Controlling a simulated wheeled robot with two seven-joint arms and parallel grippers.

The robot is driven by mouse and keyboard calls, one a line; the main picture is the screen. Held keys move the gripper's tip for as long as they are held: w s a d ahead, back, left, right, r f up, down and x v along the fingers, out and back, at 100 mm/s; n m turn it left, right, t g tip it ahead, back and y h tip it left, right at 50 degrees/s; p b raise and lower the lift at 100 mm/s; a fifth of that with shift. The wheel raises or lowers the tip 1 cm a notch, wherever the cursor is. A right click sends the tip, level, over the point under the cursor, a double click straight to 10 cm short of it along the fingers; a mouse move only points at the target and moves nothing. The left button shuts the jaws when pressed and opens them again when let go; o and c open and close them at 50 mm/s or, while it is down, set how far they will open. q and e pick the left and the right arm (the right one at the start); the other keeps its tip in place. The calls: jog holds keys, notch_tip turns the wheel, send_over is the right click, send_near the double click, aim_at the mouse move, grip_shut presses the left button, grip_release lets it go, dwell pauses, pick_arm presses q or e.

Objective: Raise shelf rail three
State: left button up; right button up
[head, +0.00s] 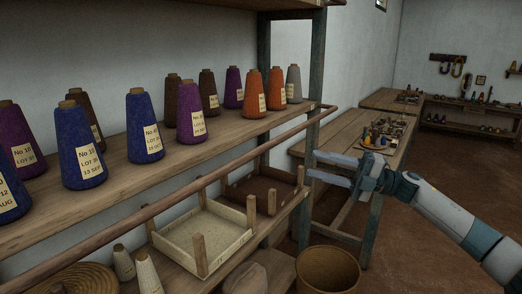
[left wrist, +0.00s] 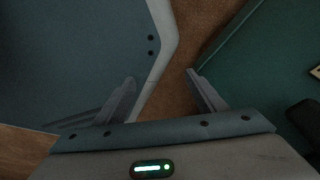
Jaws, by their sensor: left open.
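A long round wooden rail (head: 197,183) runs along the front of the shelf that holds the yarn cones. Its right end is by the dark shelf post; no number shows on it. Another rail end (head: 338,3) shows at the top edge. I cannot tell which one is rail three. My right gripper (head: 313,164) is open and empty, its fingers pointing left, below and right of the lower rail's right end and apart from it. My left gripper (left wrist: 161,80) is open and empty in the left wrist view; the head view does not show it.
Labelled yarn cones (head: 145,125) stand on the shelf (head: 120,165) behind the rail. Below are a pale tray (head: 205,235), a dark tray (head: 265,188) and small white cones (head: 148,275). A bin (head: 327,272) stands on the floor. A bench (head: 345,148) is behind my right gripper.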

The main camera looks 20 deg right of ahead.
pick_arm(q)
jog(key=s+a+g+p, duration=0.2)
jog(key=s+a, duration=0.1)
jog(key=s, duration=0.5)
pick_arm(e)
send_near(265, 150)
jog(key=p+x, duration=0.4)
jog(key=x, duration=0.5)
jog(key=shift+w+a, duration=0.2)
jog(key=shift+a, duration=0.1)
pick_arm(q)
jog(key=shift+y, duration=0.3)
jog(key=shift+w+d+r+p, duration=0.1)
jog(key=shift+w+r+p, duration=0.15)
jog(key=shift+r, duration=1.05)
jog(key=shift+w+r+p, duration=0.1)
jog(key=shift+r+p, duration=0.1)
jog(key=shift+r, duration=1.05)
pick_arm(e)
jog(key=shift+w+a, duration=0.35)
jog(key=shift+a, duration=0.3)
grip_shut()
